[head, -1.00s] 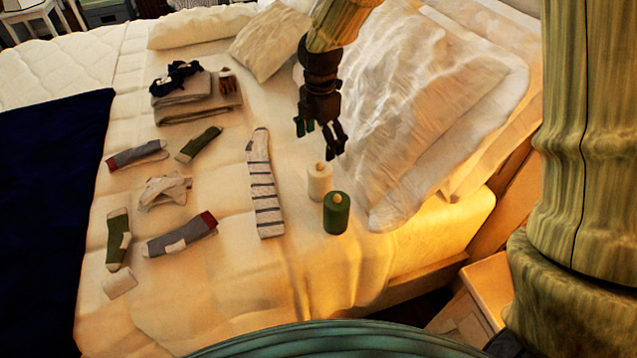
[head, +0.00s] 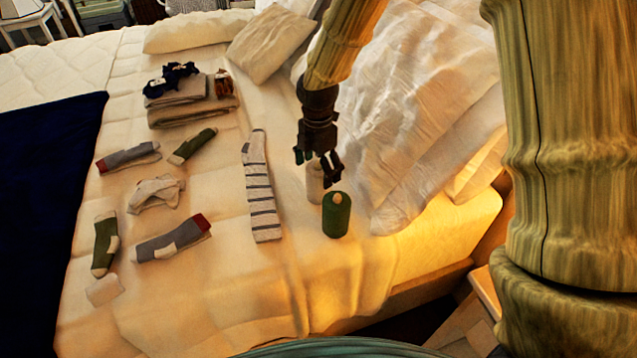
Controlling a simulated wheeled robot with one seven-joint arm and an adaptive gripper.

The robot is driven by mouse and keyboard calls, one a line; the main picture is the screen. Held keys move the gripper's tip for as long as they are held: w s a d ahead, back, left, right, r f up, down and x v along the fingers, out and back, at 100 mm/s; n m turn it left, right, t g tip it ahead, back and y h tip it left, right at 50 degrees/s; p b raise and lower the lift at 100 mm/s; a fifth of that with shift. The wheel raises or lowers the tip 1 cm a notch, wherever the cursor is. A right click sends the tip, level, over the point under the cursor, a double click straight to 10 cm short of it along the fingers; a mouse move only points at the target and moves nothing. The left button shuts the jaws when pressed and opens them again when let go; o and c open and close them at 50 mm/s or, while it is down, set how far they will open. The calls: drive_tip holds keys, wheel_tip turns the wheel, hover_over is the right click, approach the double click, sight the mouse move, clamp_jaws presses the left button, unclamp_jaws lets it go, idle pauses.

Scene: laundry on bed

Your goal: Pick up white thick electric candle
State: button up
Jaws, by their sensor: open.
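The white thick electric candle (head: 315,188) stands upright on the bed, just behind and left of a green candle (head: 336,216). My gripper (head: 318,165) points down at the white candle, with its open fingers around or just in front of the candle's upper part. The fingers hide the candle's top, and I cannot tell whether they touch it. The green candle stands upright and apart from the fingers, close to the white one.
A striped sock (head: 261,190) lies left of the candles. Several other socks lie further left, below folded towels (head: 190,110). Large white pillows (head: 410,110) rise close on the right. The bed (head: 270,290) is clear in front of the candles.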

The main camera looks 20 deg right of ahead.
sight(315, 192)
drive_tip(key=shift+w+d+f, duration=0.1)
drive_tip(key=shift+w+f, duration=0.05)
drive_tip(key=shift+f, duration=2.6)
drive_tip(key=c, duration=1.2)
